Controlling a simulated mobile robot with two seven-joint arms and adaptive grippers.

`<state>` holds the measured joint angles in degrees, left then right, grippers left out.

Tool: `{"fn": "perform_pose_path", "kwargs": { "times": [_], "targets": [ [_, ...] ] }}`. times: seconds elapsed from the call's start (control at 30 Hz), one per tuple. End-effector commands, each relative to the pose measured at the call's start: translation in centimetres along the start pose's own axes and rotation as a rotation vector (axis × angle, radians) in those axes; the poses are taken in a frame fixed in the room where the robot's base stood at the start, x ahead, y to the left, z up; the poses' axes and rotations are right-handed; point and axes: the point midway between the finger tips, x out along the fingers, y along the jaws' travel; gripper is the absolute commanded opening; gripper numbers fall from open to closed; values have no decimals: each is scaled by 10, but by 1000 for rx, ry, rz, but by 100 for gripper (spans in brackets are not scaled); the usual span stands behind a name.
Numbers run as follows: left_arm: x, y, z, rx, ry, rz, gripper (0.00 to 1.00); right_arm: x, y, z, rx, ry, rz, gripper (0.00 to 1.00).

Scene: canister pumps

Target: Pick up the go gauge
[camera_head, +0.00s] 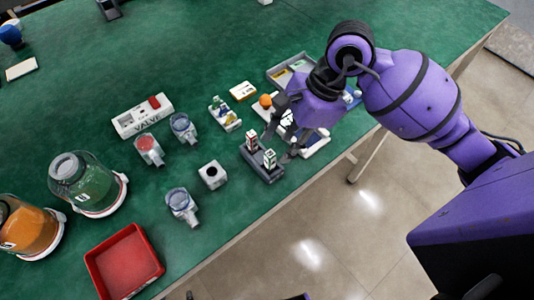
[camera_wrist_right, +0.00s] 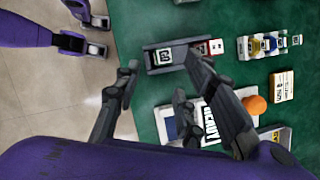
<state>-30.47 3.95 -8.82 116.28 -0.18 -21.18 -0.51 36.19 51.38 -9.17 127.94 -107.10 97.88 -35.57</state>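A dark grey holder (camera_head: 264,174) carries two small upright gauges near the table's front edge. The gauge with green markings, seemingly the go gauge (camera_head: 270,158), is nearer the front edge; it also shows in the right wrist view (camera_wrist_right: 165,57). The gauge with a red marking (camera_head: 252,143) stands beside it, partly behind a finger in the right wrist view (camera_wrist_right: 215,47). My right gripper (camera_head: 279,146) is open and empty, its fingers spread beside the holder.
An orange ball (camera_head: 265,100), small boxes, a white cube (camera_head: 212,175), canister pumps, jars and a red tray (camera_head: 125,262) stand around. Open green table lies behind.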

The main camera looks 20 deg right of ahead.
Motion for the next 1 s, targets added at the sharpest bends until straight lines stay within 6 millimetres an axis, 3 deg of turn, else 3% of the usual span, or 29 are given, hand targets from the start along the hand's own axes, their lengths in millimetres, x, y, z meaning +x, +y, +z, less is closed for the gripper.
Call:
{"fn": "perform_pose_path", "kwargs": {
  "times": [0.2,0.47,0.73,1.0],
  "targets": [
    [-12,-5,31,0,-64,-9,40,26,0,5,3,-8,3,37],
    [-13,-6,19,-1,-40,-9,40,61,0,7,4,-8,4,37],
    [-8,-4,9,1,-23,-5,40,65,-1,6,4,-6,2,37],
    [-9,-4,12,1,-29,-6,40,65,-1,6,4,-6,2,3]
  ]
}}
